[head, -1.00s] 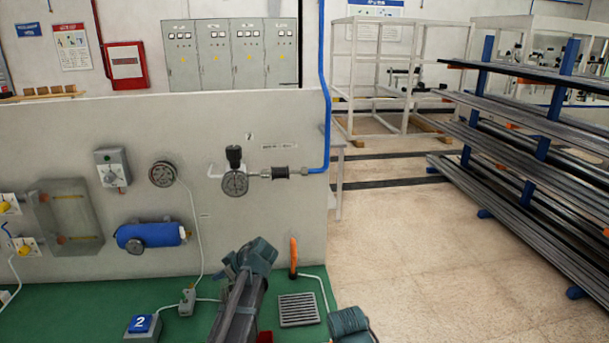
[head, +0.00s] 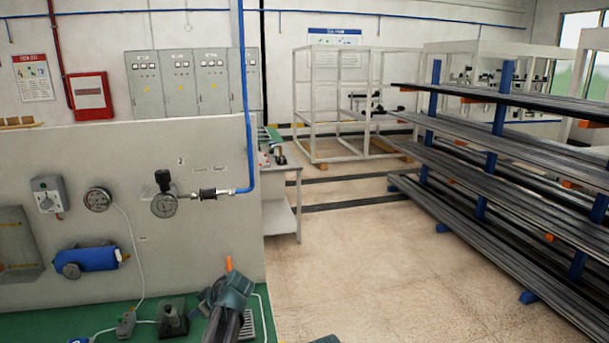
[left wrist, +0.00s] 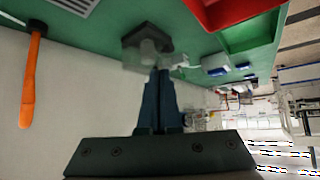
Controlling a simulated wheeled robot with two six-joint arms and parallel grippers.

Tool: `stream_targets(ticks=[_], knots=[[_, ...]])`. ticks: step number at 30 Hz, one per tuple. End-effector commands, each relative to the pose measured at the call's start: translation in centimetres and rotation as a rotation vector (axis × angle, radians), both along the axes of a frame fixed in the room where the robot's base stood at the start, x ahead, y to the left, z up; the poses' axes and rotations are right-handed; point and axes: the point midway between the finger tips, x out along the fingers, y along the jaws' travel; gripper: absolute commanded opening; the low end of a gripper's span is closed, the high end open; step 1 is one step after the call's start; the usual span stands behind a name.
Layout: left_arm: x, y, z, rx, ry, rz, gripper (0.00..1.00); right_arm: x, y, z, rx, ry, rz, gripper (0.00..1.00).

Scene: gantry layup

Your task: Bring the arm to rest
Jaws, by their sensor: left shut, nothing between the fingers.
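My left gripper (head: 230,292) shows at the bottom of the head view, low over the green bench top (head: 25,325), in front of the grey panel. In the left wrist view its two dark fingers (left wrist: 160,75) are together with nothing between them. A dark block with a knob-like top (left wrist: 147,42) shows just beyond the fingertips; I cannot tell whether they touch. That block (head: 172,318) stands left of the gripper in the head view.
The upright panel (head: 200,240) carries a gauge, valve and blue cylinder (head: 90,259). An orange handle (head: 228,264) and a floor-like grate (head: 247,324) are close to the gripper. A red tray (left wrist: 235,12) shows in the wrist view. Open floor (head: 370,260) lies right, before a pipe rack (head: 480,175).

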Motion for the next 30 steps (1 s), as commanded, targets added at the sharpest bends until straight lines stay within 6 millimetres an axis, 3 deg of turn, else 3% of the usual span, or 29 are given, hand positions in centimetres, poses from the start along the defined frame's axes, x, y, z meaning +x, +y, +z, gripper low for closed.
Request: stream_targets(ticks=[8, 14, 20, 24, 30], knots=[[-2.7, -3.5, -1.4, -0.039, 0.134, -0.127, 0.00, 0.0, 0.0, 0.0, 0.000, 0.000, 0.000, 0.50], [-6.0, -7.7, -2.8, -0.085, 0.290, -0.295, 0.00, 0.0, 0.0, 0.0, 0.000, 0.000, 0.000, 0.50], [-11.7, -13.7, -4.7, -0.156, 0.508, -0.584, 0.00, 0.0, 0.0, 0.0, 0.000, 0.000, 0.000, 0.50], [-17.6, -19.0, -6.0, -0.219, 0.697, -0.895, 0.00, 0.0, 0.0, 0.0, 0.000, 0.000, 0.000, 0.50], [-23.6, -23.6, -6.7, -0.280, 0.863, -1.247, 0.00, 0.0, 0.0, 0.0, 0.000, 0.000, 0.000, 0.50]])
